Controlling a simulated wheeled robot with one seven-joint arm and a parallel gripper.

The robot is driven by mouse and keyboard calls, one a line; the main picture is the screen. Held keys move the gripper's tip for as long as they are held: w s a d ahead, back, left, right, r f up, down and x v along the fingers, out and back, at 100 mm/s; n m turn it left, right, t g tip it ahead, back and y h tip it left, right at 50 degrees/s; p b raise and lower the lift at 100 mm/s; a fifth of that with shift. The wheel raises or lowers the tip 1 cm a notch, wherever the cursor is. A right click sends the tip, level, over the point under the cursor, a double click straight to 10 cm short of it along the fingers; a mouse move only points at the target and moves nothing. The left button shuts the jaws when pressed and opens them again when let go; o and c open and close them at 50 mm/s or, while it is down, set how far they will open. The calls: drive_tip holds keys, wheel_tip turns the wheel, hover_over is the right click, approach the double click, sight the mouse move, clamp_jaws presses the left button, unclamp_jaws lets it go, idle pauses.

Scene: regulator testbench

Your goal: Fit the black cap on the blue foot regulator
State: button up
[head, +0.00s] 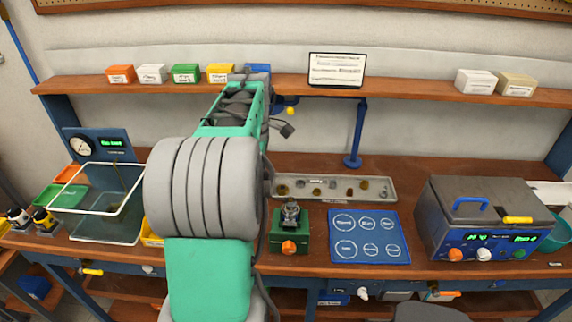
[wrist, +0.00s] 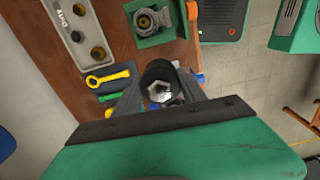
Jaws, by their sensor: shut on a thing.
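A green holding fixture (head: 290,238) with an orange knob stands on the bench, right of my arm. A grey metal regulator body (head: 291,211) sits upright in it, and no blue foot is visible on it. The body also shows from above, open at the top, in the wrist view (wrist: 152,19). My gripper (wrist: 160,97) is shut on a dark cylindrical part, seemingly the black cap (wrist: 157,72), with a bright hexagonal centre. The held part appears beside the fixture, apart from it. My arm hides the gripper in the head view.
A grey parts tray (head: 333,187) lies behind the fixture. A blue mat (head: 369,236) with white circles is to its right, then a grey machine (head: 485,220). A wire-framed clear tank (head: 105,228) stands left. A yellow wrench (wrist: 108,77) lies near my gripper.

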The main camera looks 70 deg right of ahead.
drive_tip(key=r, duration=0.1)
hover_over(291, 198)
wheel_tip(291, 198, down, 4)
drive_tip(key=b, duration=0.3)
drive_tip(key=shift+a, duration=0.1)
idle(1.0)
drive_tip(key=shift+f+b, duration=1)
drive_tip(key=shift+f, duration=1.6)
idle(1.6)
drive_tip(key=o, duration=1.5)
drive_tip(key=shift+o, duration=0.3)
